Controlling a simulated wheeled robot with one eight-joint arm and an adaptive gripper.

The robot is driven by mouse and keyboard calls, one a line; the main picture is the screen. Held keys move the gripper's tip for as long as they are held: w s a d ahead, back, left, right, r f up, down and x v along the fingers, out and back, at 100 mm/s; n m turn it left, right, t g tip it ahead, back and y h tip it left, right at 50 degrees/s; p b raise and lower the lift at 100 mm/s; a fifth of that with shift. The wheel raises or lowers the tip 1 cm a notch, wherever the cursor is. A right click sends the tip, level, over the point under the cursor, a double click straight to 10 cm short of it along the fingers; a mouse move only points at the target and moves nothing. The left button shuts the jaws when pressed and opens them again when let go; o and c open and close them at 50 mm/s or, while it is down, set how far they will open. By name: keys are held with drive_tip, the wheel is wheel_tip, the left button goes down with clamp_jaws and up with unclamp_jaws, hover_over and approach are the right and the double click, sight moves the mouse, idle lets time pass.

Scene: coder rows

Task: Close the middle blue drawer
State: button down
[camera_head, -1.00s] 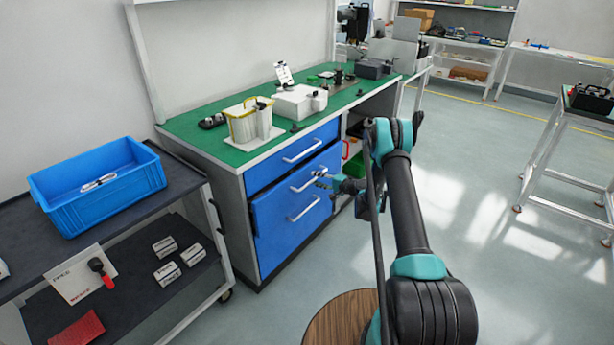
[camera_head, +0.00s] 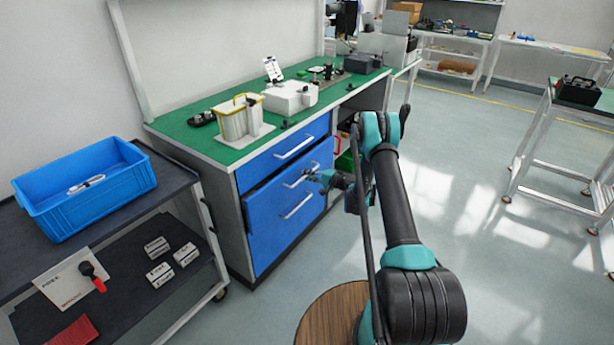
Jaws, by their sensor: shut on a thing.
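The blue drawers sit one above another in a grey cabinet under the green-topped workbench. The top drawer (camera_head: 272,163) looks flush with the cabinet. The middle blue drawer (camera_head: 264,208) stands out a little, with a dark gap along its upper edge. Its silver handle (camera_head: 294,182) is at the height of my gripper. Another silver handle (camera_head: 297,206) shows lower down; the seam between these lower fronts is hard to make out. My gripper (camera_head: 313,175) is shut at the right end of the middle handle, small and partly hidden by its own links.
A dark cart (camera_head: 188,177) with a blue bin (camera_head: 82,192) stands left of the cabinet. The green bench top (camera_head: 192,137) carries a white-and-yellow container (camera_head: 238,120) and a white box (camera_head: 290,97). A round wooden stool-like top (camera_head: 327,312) is at front. Open floor lies right.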

sight(300, 171)
drive_tip(key=x, duration=0.2)
drive_tip(key=r+x, duration=0.1)
drive_tip(key=x, duration=0.1)
drive_tip(key=shift+w+a+f, duration=0.1)
drive_tip(key=shift+a, duration=0.05)
drive_tip(key=c, duration=1.6)
unclamp_jaws()
drive_tip(key=v, duration=1.2)
